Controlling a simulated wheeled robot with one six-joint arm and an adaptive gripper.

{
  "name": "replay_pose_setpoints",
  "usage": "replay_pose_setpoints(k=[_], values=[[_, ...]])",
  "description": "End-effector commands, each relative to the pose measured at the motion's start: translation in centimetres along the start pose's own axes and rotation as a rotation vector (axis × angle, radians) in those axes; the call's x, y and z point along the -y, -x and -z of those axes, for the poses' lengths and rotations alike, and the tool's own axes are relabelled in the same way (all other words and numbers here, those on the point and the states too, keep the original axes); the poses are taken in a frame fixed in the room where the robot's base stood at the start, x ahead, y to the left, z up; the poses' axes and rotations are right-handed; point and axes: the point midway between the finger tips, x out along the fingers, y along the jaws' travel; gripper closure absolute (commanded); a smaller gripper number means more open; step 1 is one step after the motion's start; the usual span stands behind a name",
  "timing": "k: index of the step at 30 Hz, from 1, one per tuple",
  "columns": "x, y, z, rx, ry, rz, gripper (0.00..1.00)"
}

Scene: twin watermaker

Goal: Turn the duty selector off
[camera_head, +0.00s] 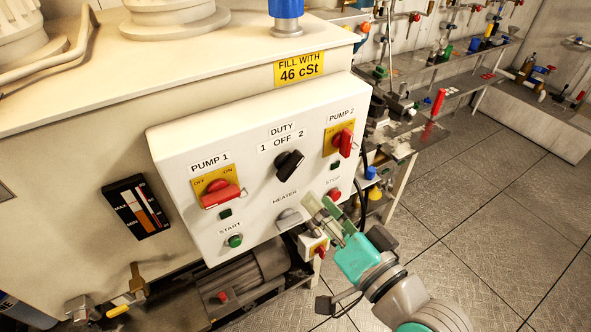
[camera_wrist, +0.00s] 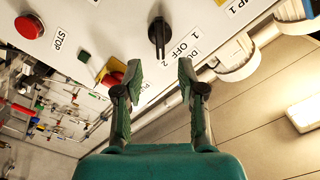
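The duty selector (camera_head: 289,163) is a black knob on the white control panel (camera_head: 180,150), under the labels 1, OFF and 2. Its handle slants to the upper right, toward the 2. In the wrist view the knob (camera_wrist: 158,35) stands just beyond the fingertips, about midway between them, its lower end toward the 2. My gripper (camera_head: 323,206) is in front of the panel's lower right, below and right of the knob. In the wrist view my gripper (camera_wrist: 159,68) has its fingers well apart with nothing between them. It appears clear of the knob.
The red pump 2 switch (camera_head: 343,142) is right of the selector and the red pump 1 switch (camera_head: 220,194) is left. The grey heater knob (camera_head: 289,217), green start button (camera_head: 235,241) and red stop button (camera_head: 334,194) sit lower. Floor (camera_head: 480,220) at right is clear.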

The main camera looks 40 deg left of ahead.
Motion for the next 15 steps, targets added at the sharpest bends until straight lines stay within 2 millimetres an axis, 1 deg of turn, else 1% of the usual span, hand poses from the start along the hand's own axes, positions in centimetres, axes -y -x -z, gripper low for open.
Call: replay_pose_setpoints(k=[9, 15], values=[[0.1, -5.5, 0.0, 0.001, 0.002, 0.002, 0.6], [0.1, -8.3, 0.0, 0.0, 0.001, 0.001, 0.6]])
